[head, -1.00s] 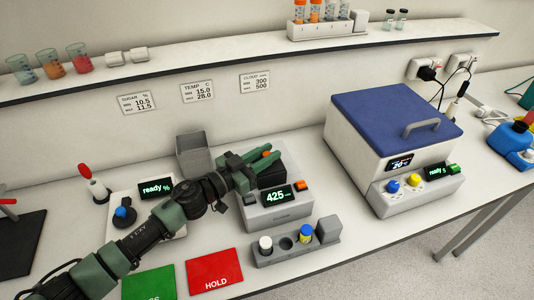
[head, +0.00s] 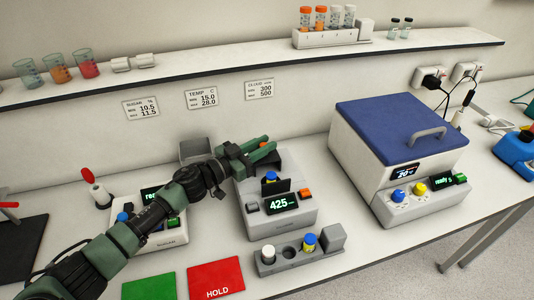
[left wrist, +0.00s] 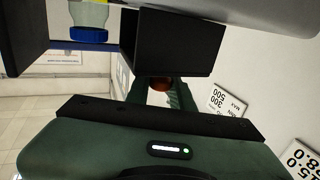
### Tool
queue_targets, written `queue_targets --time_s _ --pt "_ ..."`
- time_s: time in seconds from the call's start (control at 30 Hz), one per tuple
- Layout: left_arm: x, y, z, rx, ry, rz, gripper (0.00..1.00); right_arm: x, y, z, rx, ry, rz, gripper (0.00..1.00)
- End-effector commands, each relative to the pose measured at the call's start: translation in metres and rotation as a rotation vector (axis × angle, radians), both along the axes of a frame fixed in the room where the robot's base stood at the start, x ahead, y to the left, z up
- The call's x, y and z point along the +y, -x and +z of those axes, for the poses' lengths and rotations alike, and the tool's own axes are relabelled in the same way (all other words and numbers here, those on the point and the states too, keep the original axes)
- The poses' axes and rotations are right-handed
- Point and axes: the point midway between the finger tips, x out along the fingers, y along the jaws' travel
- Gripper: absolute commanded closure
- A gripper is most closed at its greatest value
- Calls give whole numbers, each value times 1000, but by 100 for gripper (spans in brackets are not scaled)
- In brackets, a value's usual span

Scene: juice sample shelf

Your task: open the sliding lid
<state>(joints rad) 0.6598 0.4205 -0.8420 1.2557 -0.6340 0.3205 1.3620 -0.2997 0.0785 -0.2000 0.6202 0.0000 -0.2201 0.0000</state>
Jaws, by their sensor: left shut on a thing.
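The grey meter (head: 285,218) reads 425 on its green display and stands mid-bench. Its black sliding lid (head: 293,161) sits toward the back, and a blue-capped vial (head: 271,177) shows in the uncovered well in front of it. My left gripper (head: 266,150) reaches over the back of the meter. In the left wrist view its fingers (left wrist: 163,92) are shut on a reddish-orange knob (left wrist: 162,84) beside the black housing (left wrist: 180,42). The vial's blue cap (left wrist: 91,34) also shows there. In the head view the knob is hidden by the fingers. My right gripper is out of view.
A white blue-lidded machine (head: 395,150) stands to the right. A grey vial rack (head: 290,262) is in front of the meter, with a red HOLD mat (head: 215,275) and green mat (head: 149,287) to its left. A grey bin (head: 194,149) is behind my arm.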

Motion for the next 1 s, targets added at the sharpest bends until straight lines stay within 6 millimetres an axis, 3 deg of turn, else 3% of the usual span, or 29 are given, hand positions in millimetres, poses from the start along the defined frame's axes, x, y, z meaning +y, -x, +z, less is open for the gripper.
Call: queue_targets --time_s 0.27,0.3,0.33,0.7,1.0 --pt "0 0 0 1 0 -1 100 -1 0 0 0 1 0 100" --pt "0 0 0 1 0 -1 66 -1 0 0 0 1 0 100" --pt "0 0 0 1 0 -1 58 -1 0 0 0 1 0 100" --pt "3 2 -1 1 -2 0 58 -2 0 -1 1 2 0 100" --pt "37 31 -3 1 -3 -1 58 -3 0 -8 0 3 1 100"
